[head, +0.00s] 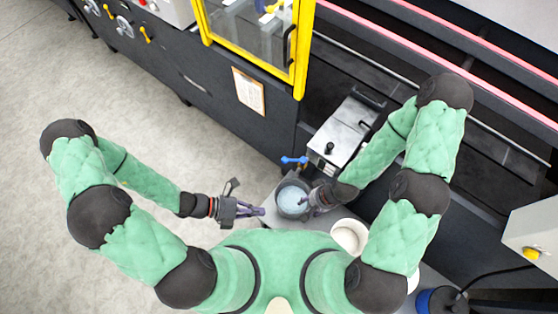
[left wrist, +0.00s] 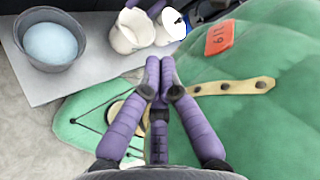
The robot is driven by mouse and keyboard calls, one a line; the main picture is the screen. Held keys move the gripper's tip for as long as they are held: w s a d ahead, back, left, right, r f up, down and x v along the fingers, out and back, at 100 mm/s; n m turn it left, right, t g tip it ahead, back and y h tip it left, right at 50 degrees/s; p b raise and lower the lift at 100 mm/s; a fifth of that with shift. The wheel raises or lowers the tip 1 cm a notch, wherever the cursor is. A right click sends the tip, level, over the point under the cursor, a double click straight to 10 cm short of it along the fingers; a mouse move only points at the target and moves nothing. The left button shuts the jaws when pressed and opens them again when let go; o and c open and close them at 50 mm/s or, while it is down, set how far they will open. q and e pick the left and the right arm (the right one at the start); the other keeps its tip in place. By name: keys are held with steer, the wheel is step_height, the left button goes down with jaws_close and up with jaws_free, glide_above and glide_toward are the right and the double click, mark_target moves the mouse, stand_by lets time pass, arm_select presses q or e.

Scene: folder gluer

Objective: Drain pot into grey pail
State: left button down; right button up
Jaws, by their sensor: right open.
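The grey pail (head: 281,208) stands on a grey shelf below the machine, with pale blue contents inside; it also shows in the left wrist view (left wrist: 78,60). A metal box (head: 343,132) with a black knob, apparently the pot, sits above it. A blue-handled valve (head: 295,160) is at the box's lower left, near the pail's far side. My right gripper (head: 314,204) is open at the pail's right rim; I cannot tell whether it touches. My left gripper (head: 264,211) is left of the pail, with its purple fingers together and empty in the left wrist view (left wrist: 159,72).
White containers (head: 349,236) stand right of the pail; two show in the left wrist view (left wrist: 130,32). A yellow-framed guard (head: 301,60) and a clipboard (head: 249,91) are on the machine front. A blue container (head: 436,301) is at lower right. Floor at left is clear.

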arm_select(q)
steer(key=w+a+r+n+t+p, duration=0.15)
steer(key=w+r+n+t, duration=0.45)
steer(key=n, duration=0.6)
steer(key=t+y, duration=0.1)
steer(key=t, duration=0.1)
glide_toward(294, 160)
steer(key=s+d, duration=0.2)
steer(key=shift+n, duration=0.5)
steer(key=shift+w+d+f+b, duration=0.15)
steer(key=shift+w+f+b, duration=0.1)
steer(key=shift+w, duration=0.4)
steer(key=shift+w+d+f+b, duration=0.15)
steer(key=shift+w+b, duration=0.05)
steer(key=shift+w, duration=0.4)
steer(key=shift+w+d+f+b, duration=0.15)
steer(key=shift+w+f+b, duration=0.1)
steer(key=shift+w, duration=0.4)
arm_select(e)
steer(key=shift+s+d+r, duration=0.2)
steer(key=shift+s+r, duration=0.2)
steer(key=shift+r, duration=0.1)
arm_select(q)
steer(key=shift+w+a+m+g+h, duration=0.1)
steer(key=shift+w+m+g+h, duration=0.2)
steer(key=shift+m, duration=0.1)
